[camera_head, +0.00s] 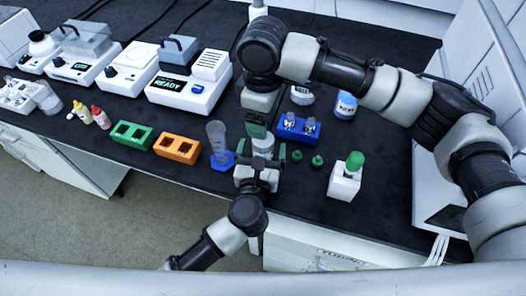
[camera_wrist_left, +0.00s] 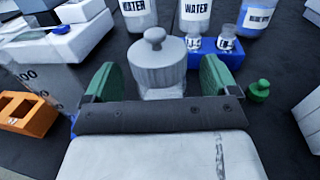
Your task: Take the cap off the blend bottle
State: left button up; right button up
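A bottle with a grey knobbed cap (camera_wrist_left: 159,62) stands between my left gripper's green fingers (camera_wrist_left: 160,82) in the left wrist view, with gaps on both sides. Its label is hidden, so I cannot tell whether it is the blend bottle. In the head view its pale top (camera_head: 263,143) shows just beyond my left gripper (camera_head: 262,160), which is open around it. My right gripper (camera_head: 256,128) points down behind and above this bottle. Its fingers are seen edge-on, so its opening is unclear.
A blue rack (camera_head: 286,130) with small vials stands right of the bottle, with loose green caps (camera_head: 317,160) nearby. A graduated cylinder (camera_head: 217,138) stands close on the left, beside orange (camera_head: 177,149) and green racks (camera_head: 131,136). A white block (camera_head: 343,187) with a green top stands at right.

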pick_arm(q)
jog(key=c, duration=1.2)
jog(key=o, duration=1.2)
jog(key=shift+o, duration=0.2)
